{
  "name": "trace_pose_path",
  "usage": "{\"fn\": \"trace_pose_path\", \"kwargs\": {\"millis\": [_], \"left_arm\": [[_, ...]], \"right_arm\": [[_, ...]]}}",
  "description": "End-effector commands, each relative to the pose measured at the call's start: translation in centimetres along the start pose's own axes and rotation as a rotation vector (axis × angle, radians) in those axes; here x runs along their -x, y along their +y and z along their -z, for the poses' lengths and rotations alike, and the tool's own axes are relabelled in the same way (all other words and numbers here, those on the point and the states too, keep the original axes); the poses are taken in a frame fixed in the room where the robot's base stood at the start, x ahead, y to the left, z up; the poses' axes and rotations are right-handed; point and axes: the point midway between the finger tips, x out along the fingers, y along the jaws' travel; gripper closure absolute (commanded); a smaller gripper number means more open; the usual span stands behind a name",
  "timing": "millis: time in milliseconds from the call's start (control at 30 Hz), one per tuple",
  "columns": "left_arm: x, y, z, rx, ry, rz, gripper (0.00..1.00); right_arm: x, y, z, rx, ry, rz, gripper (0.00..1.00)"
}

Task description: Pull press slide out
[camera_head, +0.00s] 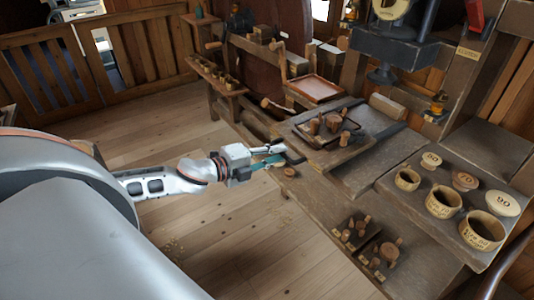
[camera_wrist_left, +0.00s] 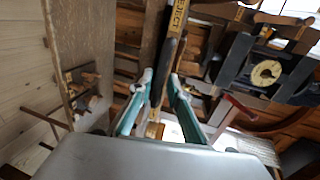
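The press (camera_head: 398,48) is a dark block with a round ram, at the upper right of the head view. Below and left of it on the bench is a dark flat board bearing a tray (camera_head: 312,140) with several brown turned pieces. I cannot tell for certain which part is the press slide. My left gripper (camera_head: 284,155) is at the bench's left edge, left of this board. In the left wrist view its two teal fingers (camera_wrist_left: 161,76) are apart. A dark bar shows between them; contact with it cannot be made out. My right gripper is not in view.
A small round wooden piece (camera_head: 289,172) is close beside the left gripper. Labelled cups (camera_head: 443,203) and discs (camera_head: 465,180) stand at the right. Small trays of turned pieces (camera_head: 357,229) are at the front. A reddish tray (camera_head: 315,88) is behind. Open floor lies left.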

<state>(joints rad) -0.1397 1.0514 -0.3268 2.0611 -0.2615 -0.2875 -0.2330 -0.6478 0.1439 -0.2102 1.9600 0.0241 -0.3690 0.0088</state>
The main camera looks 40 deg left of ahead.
Motion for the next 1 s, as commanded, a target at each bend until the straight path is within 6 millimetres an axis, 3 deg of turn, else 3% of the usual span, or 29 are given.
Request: {"fn": "trace_pose_path", "kwargs": {"millis": [1000], "left_arm": [[9.2, 0.2, 0.0, 0.001, -0.001, -0.004, 0.82]], "right_arm": [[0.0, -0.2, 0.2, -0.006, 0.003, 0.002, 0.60]]}}
